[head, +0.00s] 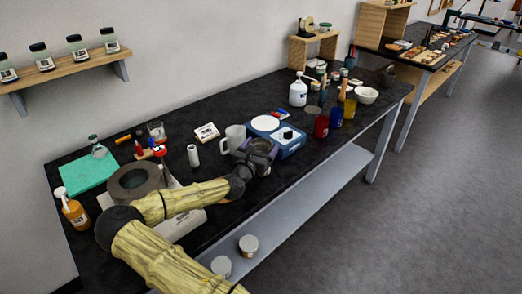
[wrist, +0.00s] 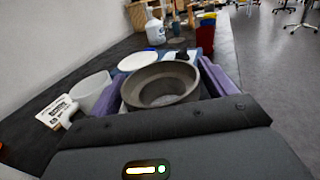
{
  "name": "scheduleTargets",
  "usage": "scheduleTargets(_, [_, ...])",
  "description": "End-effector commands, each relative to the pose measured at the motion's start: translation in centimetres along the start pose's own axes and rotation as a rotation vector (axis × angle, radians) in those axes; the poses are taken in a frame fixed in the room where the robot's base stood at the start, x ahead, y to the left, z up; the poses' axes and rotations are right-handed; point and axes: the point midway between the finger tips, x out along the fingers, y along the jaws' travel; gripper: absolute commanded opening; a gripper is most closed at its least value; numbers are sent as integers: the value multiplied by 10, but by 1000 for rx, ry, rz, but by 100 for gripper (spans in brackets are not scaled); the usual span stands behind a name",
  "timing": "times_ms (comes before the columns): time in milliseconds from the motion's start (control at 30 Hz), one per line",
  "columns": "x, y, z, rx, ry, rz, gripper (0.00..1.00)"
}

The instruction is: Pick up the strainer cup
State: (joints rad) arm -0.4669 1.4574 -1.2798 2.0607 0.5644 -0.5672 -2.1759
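The strainer cup, a dark grey round cup with a wide rim, shows in the wrist view (wrist: 165,71) between the two purple fingers of my gripper (wrist: 165,85). In the head view the strainer cup (head: 262,143) is small and partly covered by my gripper (head: 256,152), which is at the front part of the black bench. One finger is on each side of the cup. I cannot tell whether the fingers press on it or stand just clear, or whether the cup rests on the bench.
A white mug (head: 234,138) stands close on the left of my gripper. Coloured containers (head: 321,126) stand at the right.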

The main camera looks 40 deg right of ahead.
Motion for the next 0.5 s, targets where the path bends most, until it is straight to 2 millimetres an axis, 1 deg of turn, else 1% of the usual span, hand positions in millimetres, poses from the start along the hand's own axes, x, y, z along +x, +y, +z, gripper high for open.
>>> scheduleTargets(33, [0, 0, 0, 0, 0, 0, 73])
scheduleTargets(67, [0, 0, 0, 0, 0, 0, 67])
scheduleTargets(100, [0, 0, 0, 0, 0, 0, 59])
scheduleTargets(167, [0, 0, 0, 0, 0, 0, 47])
scheduleTargets(400, [0, 0, 0, 0, 0, 0, 46])
scheduleTargets(500, [0, 0, 4, 1, -1, 0, 46])
